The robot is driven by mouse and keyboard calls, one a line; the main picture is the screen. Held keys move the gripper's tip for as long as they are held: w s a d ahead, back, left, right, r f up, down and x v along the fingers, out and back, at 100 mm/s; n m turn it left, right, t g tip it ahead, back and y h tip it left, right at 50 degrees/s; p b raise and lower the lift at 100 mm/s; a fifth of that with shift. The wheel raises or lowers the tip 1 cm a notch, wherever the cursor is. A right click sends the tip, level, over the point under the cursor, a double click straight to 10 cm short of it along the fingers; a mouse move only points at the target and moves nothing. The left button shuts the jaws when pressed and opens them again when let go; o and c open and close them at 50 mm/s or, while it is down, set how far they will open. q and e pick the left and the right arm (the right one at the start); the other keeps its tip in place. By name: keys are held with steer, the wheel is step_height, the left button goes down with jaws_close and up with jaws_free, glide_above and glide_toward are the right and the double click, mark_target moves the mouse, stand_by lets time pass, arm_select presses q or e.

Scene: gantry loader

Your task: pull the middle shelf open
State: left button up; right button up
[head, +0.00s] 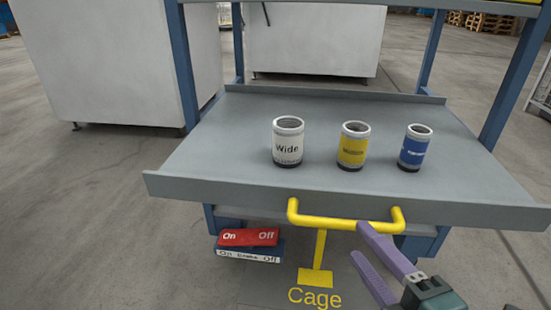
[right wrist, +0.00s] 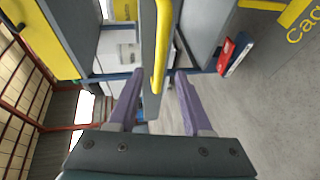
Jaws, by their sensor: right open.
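The grey middle shelf (head: 230,130) sits in a blue frame and carries three cans. A yellow bar handle (head: 335,222) is fixed to its front edge. My right gripper (head: 362,244), with purple fingers, is open at the right part of the handle. In the right wrist view, the handle (right wrist: 161,50) reaches in between the two open fingertips (right wrist: 159,75). I cannot tell whether the fingers touch it. My left gripper is not in view.
A white can (head: 288,145), a yellow can (head: 353,148) and a blue can (head: 414,150) stand on the shelf. Floor in front is clear.

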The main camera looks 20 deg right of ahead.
steer(key=shift+p+v, duration=0.35)
steer(key=shift+v, duration=1.5)
